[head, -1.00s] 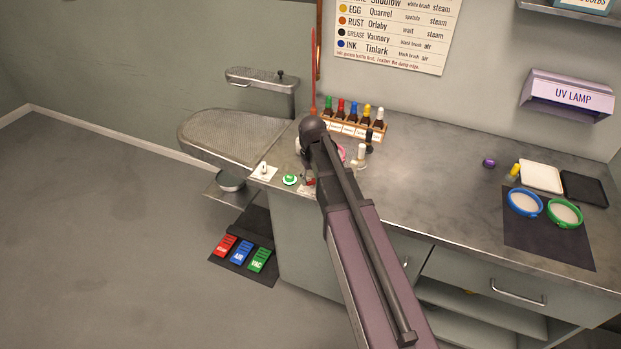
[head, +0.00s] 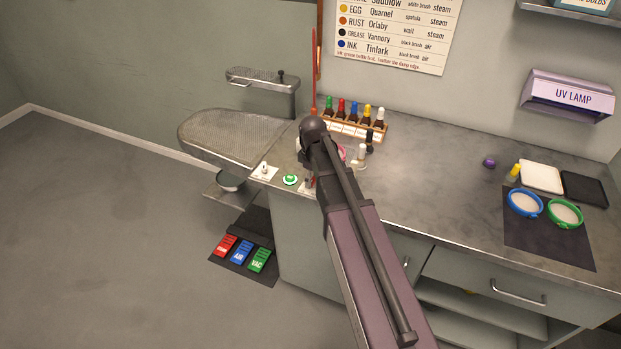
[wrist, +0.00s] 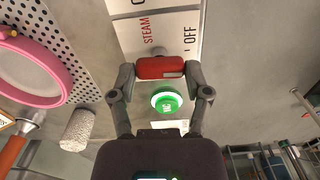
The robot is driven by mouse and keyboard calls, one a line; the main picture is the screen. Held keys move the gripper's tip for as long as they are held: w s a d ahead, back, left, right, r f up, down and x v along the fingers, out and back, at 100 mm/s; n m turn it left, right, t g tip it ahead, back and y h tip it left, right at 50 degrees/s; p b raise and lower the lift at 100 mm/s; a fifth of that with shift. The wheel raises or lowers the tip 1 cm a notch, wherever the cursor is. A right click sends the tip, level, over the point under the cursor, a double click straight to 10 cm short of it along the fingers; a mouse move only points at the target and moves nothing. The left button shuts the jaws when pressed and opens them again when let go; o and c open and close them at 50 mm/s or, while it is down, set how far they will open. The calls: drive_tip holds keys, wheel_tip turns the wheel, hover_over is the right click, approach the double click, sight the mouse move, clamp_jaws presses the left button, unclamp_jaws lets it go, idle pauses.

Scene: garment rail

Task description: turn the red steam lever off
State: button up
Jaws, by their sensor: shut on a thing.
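The red steam lever (wrist: 160,67) is in the wrist view, lying across the near end of a white plate (wrist: 165,30) lettered STEAM and OFF. My gripper (wrist: 160,73) is shut on it, one finger at each end. The OFF word is just beyond the lever's right part; the plate's other lettering is cut off by the picture's top edge. In the head view my arm covers most of the plate (head: 305,188), and the lever's setting cannot be read there.
A round green button (wrist: 166,102) is close by the lever; it also shows in the head view (head: 290,179). A pink ring (wrist: 62,75) and a pale cylinder (wrist: 77,130) are to the left. A bottle rack (head: 352,128) stands behind my arm.

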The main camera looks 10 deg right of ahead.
drive_tip(key=shift+d+n, duration=0.1)
drive_tip(key=shift+n, duration=0.4)
drive_tip(key=o, duration=1.2)
drive_tip(key=shift+w, duration=0.1)
drive_tip(key=shift+c, duration=0.2)
drive_tip(key=shift+r, duration=0.1)
